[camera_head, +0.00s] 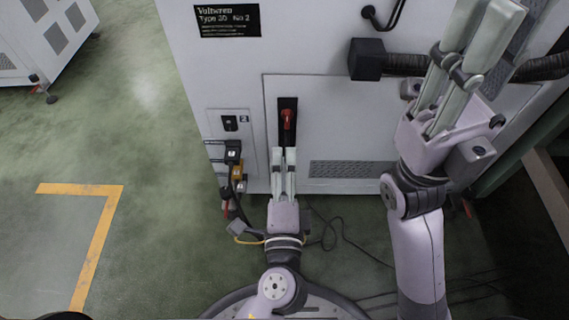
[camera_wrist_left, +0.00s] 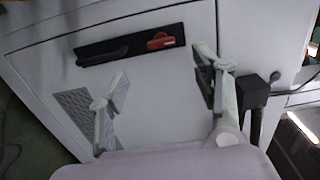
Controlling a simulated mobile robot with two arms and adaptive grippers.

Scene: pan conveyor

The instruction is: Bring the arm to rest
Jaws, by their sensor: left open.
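My left gripper (camera_head: 284,152) is in front of the white machine cabinet (camera_head: 270,62), just below a red switch handle (camera_head: 288,118) on a dark plate. Its jaws are open and hold nothing. In the left wrist view, the fingers of my left gripper (camera_wrist_left: 160,66) stand wide apart, with the red handle (camera_wrist_left: 160,40) beyond them and apart from them. My right gripper (camera_head: 494,10) is raised at the upper right, close to the camera. Its two long fingers lie side by side, and I cannot tell how far they are parted.
A black box with a ribbed hose (camera_head: 405,65) sticks out of the cabinet between the arms. Plugs and cables (camera_head: 235,175) hang at its lower left, and loose cables lie on the floor. The green floor (camera_head: 130,130) at the left is open, with a yellow line (camera_head: 95,240).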

